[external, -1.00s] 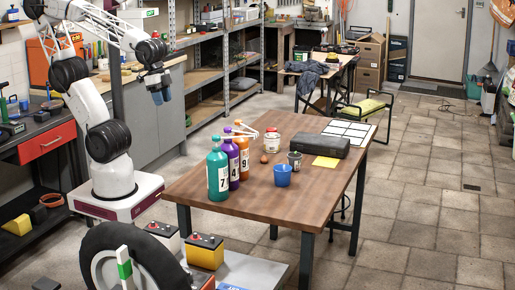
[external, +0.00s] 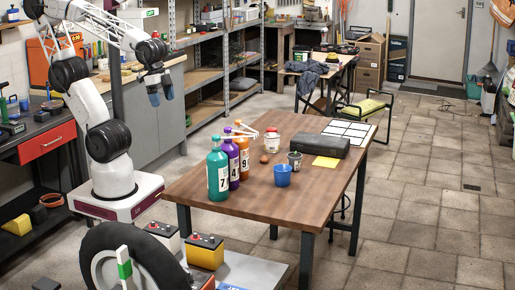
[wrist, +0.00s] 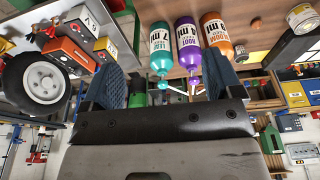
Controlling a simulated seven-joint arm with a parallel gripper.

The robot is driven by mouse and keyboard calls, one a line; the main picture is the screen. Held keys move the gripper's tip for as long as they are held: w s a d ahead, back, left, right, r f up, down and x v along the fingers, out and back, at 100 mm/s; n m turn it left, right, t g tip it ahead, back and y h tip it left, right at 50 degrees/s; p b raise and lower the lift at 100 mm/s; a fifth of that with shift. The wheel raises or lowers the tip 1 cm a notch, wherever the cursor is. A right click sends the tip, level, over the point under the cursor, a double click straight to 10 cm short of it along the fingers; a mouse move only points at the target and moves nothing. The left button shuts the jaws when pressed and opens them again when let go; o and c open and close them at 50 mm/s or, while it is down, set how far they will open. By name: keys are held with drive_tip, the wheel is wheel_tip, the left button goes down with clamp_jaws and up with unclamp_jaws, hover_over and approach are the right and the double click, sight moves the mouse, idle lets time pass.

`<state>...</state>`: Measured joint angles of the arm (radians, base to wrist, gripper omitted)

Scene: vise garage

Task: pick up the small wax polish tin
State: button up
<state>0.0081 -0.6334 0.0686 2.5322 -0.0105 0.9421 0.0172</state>
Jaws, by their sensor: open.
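I cannot surely make out a wax polish tin; no label naming one is readable. On the wooden table (external: 215,200), a small dark pot or tin (external: 295,161) stands behind a blue cup (external: 282,176). A pale jar with a reddish lid (external: 272,141) stands farther back, beside the bottles; a similar container is at the upper right of the wrist view (wrist: 302,17). My gripper (external: 160,95) is open and empty, high in the air left of the table, well away from these things. Its two blue fingers stand wide apart in the wrist view (wrist: 163,78).
Teal (external: 218,172), purple (external: 232,163) and orange (external: 243,155) bottles stand at the table's left side. A brown round thing (external: 264,158), yellow paper (external: 325,162), black case (external: 319,146) and white gridded sheet (external: 350,132) also lie there. The table's front is clear.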

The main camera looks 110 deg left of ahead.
drive_tip(key=shift+o, duration=1)
